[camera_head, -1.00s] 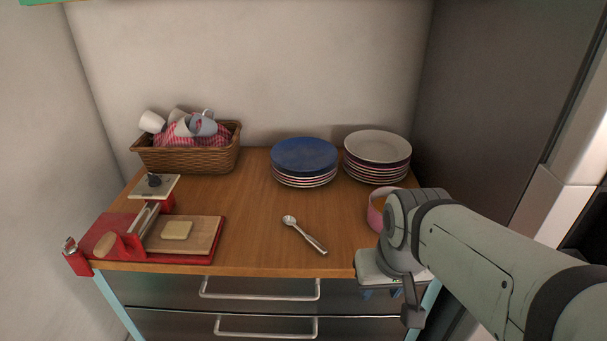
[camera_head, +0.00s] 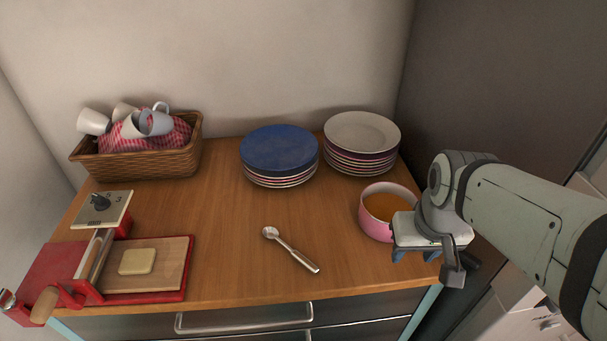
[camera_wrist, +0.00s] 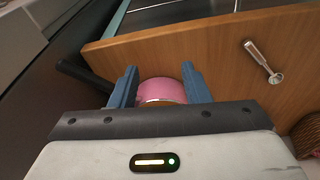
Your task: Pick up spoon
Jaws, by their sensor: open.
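A metal spoon (camera_head: 290,249) lies flat on the wooden counter, its bowl toward the back left and its handle toward the front right. In the wrist view the spoon (camera_wrist: 263,61) is at the upper right, apart from my gripper. My gripper (camera_head: 416,256) is at the counter's right front, to the right of the spoon. In the wrist view its two blue fingers (camera_wrist: 160,88) are apart, with a pink pot (camera_wrist: 163,90) showing between and beyond them. Nothing is held.
The pink pot (camera_head: 372,213) with orange-brown contents stands right beside my gripper. Blue plates (camera_head: 280,150) and white plates (camera_head: 362,133) are stacked behind. A red slicer board (camera_head: 110,280) and a wicker basket of cups (camera_head: 140,163) are at left. Counter around the spoon is clear.

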